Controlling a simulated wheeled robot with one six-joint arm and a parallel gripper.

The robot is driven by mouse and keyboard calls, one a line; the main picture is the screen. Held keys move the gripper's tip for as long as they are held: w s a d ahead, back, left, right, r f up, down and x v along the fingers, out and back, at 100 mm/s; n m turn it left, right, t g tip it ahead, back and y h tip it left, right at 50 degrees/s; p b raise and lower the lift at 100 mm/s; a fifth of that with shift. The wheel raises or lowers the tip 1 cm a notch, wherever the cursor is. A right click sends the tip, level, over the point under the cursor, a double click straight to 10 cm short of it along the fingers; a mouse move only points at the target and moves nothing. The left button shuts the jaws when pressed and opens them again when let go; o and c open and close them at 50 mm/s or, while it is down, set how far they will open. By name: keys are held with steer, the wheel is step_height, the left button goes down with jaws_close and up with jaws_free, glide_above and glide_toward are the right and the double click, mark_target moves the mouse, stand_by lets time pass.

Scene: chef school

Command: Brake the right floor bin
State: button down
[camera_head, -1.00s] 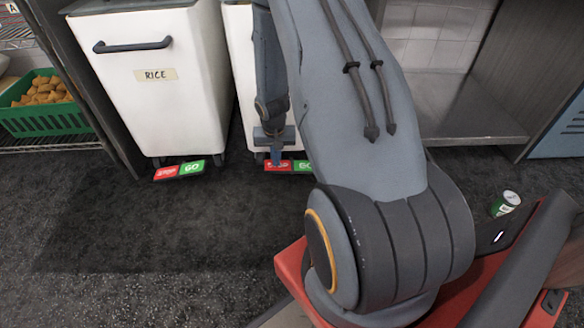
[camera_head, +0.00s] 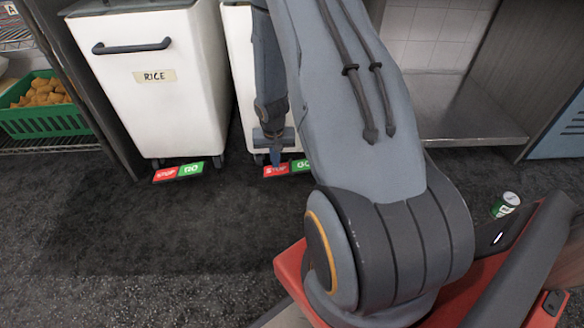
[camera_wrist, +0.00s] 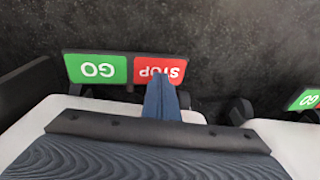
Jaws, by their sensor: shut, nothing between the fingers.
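The right floor bin (camera_head: 240,65) is white and stands right of the rice bin, partly hidden by my arm. At its foot is a pedal with a red STOP half (camera_head: 275,171) and a green GO half (camera_head: 299,165). The red half sits slightly lower in the picture than the green. My gripper (camera_head: 275,160) is shut and empty, pointing down at the red half. In the wrist view its blue fingers (camera_wrist: 161,88) overlap the near edge of the red STOP half (camera_wrist: 146,69), with the green GO half (camera_wrist: 97,69) beside it. Exact contact is hard to tell.
The left bin (camera_head: 150,95), labelled RICE, has its own STOP/GO pedal (camera_head: 179,172). A green crate (camera_head: 45,120) of food sits on a rack at far left. A green can (camera_head: 505,204) stands at right. The dark floor in front of the bins is clear.

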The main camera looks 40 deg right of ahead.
step_height(320, 180, up, 6)
steer(key=p, duration=0.6)
steer(key=shift+r, duration=0.2)
stand_by(0.4)
